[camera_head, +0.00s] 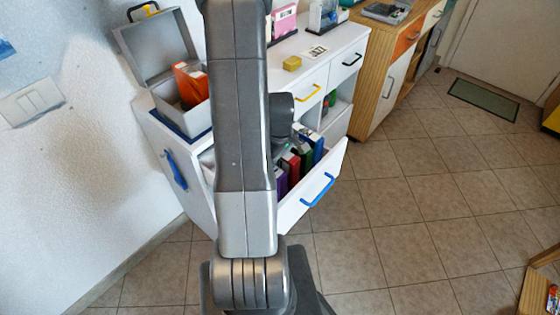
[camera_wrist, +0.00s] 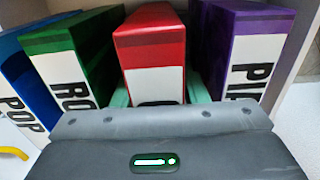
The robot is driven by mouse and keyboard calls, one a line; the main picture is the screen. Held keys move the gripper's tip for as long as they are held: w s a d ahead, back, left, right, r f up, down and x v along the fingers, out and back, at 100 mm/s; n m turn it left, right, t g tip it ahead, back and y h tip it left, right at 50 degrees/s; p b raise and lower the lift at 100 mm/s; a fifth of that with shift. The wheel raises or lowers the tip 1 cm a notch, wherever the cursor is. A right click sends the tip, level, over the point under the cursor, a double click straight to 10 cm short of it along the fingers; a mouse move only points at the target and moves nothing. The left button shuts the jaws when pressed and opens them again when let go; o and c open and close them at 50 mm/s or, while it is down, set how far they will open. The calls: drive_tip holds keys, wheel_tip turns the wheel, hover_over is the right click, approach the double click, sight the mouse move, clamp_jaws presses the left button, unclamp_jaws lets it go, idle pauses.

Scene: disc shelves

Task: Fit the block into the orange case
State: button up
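An orange case (camera_head: 190,84) stands tilted in an open grey box (camera_head: 176,100) on the white cabinet's left end. A small yellow block (camera_head: 292,63) lies on the cabinet top. My gripper is low over the open drawer, mostly hidden by my arm in the head view. In the wrist view, its teal fingers (camera_wrist: 160,95) are on either side of a red case (camera_wrist: 155,55). The contact is partly hidden, so I cannot tell whether they squeeze it. The red case stands upright among the others and also shows in the head view (camera_head: 291,161).
The open drawer (camera_head: 318,190) with a blue handle also holds a blue case (camera_wrist: 22,85), a green case (camera_wrist: 75,50) and a purple case (camera_wrist: 238,50). A pink item (camera_head: 284,22) and a JAZZ card (camera_head: 317,51) are on the cabinet.

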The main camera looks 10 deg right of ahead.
wheel_tip(320, 180, up, 12)
drive_tip(key=shift+r+p, duration=0.15)
drive_tip(key=shift+p, duration=0.25)
idle(0.3)
wheel_tip(320, 180, down, 13)
drive_tip(key=shift+r+b, duration=0.2)
drive_tip(key=shift+b, duration=0.35)
drive_tip(key=shift+r+p, duration=0.65)
drive_tip(key=shift+r, duration=0.3)
drive_tip(key=shift+f, duration=0.1)
